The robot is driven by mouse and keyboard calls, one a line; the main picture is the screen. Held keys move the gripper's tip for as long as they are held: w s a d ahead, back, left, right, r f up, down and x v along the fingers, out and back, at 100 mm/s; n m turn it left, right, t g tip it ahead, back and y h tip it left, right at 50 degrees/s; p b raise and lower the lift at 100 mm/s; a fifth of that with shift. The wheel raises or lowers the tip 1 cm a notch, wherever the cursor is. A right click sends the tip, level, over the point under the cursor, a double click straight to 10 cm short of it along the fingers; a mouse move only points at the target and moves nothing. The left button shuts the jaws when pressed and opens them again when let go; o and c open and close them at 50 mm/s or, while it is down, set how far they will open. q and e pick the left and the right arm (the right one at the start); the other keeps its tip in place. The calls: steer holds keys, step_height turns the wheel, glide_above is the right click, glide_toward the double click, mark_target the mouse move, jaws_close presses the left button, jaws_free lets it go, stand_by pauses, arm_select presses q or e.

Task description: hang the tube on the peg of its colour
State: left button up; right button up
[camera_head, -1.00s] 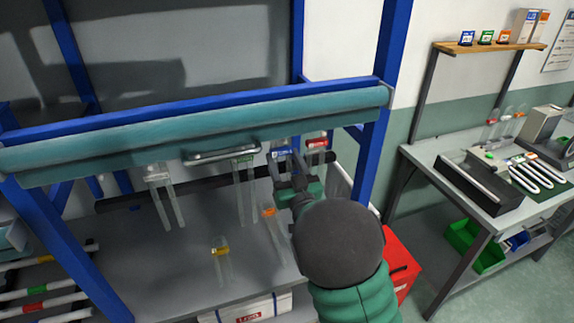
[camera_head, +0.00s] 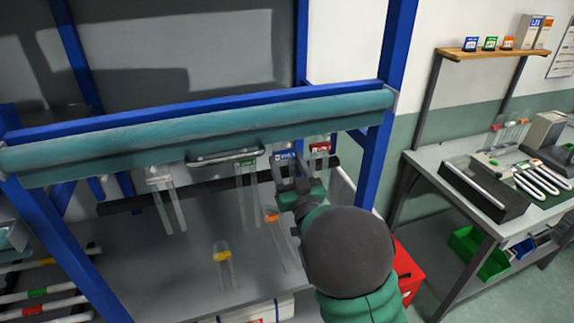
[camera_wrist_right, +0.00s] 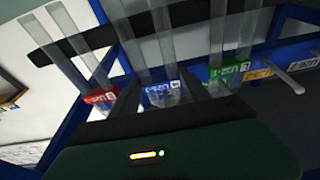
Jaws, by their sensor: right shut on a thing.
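My right gripper (camera_head: 291,180) is at the rail's right part, in front of the blue label (camera_head: 284,155). In the right wrist view it is shut on a clear U-shaped tube (camera_wrist_right: 166,95), whose bend shows between the fingers beside the blue label (camera_wrist_right: 158,86). The fingers hide part of the tube, and I cannot tell whether it rests on the peg. A tube by the green label (camera_head: 246,180) hangs to the left, and one by the red label (camera_head: 320,148) to the right. My left gripper is not in view.
Other tubes carry white (camera_head: 160,180), orange (camera_head: 272,215) and yellow (camera_head: 222,256) marks. The teal padded beam (camera_head: 100,152) spans the blue frame above. A side bench (camera_head: 470,200) stands at the right, with a red bin (camera_head: 407,270) on the floor.

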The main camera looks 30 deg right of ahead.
steer(key=o, duration=1.9)
steer(key=shift+o, duration=0.2)
steer(key=b+v, duration=0.1)
steer(key=v, duration=0.8)
steer(key=shift+r+b, duration=0.35)
steer(key=shift+r, duration=0.05)
stand_by(0.5)
